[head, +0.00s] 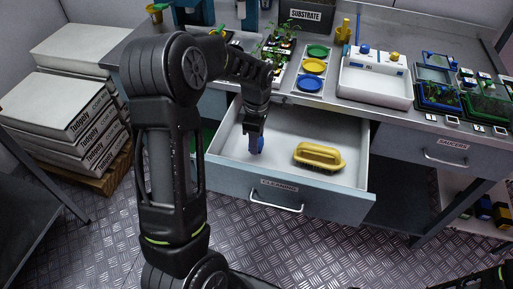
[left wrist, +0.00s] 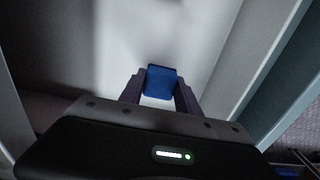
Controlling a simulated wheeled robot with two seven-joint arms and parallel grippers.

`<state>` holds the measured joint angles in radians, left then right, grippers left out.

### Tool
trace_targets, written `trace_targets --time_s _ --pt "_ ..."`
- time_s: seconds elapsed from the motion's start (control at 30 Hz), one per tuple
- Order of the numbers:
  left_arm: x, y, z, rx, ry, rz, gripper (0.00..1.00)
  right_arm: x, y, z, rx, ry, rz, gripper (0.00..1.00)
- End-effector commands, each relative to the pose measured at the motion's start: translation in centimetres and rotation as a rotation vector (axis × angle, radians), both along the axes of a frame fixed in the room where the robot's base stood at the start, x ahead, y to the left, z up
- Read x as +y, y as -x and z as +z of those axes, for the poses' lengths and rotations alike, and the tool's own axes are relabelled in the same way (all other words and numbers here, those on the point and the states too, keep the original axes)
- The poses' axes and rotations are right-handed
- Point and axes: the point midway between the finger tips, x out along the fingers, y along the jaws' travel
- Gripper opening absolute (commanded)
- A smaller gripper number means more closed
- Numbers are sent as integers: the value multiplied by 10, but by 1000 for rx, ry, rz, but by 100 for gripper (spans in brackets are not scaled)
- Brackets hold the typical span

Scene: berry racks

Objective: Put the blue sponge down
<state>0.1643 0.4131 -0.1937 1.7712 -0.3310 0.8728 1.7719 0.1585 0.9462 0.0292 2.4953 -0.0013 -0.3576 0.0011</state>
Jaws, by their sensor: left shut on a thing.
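The blue sponge (left wrist: 161,82) is between the two fingers of my left gripper (left wrist: 160,95) in the left wrist view, with the pale drawer floor behind it. In the head view my left gripper (head: 256,143) points down inside the open drawer labelled CLEANING (head: 225,166), at its left part. Only a small blue bit of the sponge (head: 261,145) shows there beside the fingers. I cannot tell whether the sponge touches the drawer floor. My right gripper is not in view; a dark piece of an arm shows at the lower right edge.
A yellow brush (head: 319,156) lies in the drawer right of my left gripper. Bare drawer floor lies between them and at the back. The worktop above holds a white tray (head: 376,82), coloured saucers (head: 313,66) and seedlings. Stacked white bags (head: 60,105) stand at the left.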

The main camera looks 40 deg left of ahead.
Motion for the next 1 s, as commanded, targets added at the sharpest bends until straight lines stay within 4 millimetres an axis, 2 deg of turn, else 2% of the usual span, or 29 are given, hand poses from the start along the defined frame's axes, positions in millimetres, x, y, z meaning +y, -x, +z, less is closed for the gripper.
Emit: trace_targets --time_s 0.2,0.5,0.87,0.9,1.0 --pt "0 0 -3 1 0 0 7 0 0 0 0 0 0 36" --pt "0 1 -36 1 0 -1 7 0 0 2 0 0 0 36" --pt "0 0 -41 0 0 -1 7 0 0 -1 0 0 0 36" --pt "0 0 -41 0 0 -1 40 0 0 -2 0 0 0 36" --pt "0 0 -40 0 0 -1 48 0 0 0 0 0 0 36"
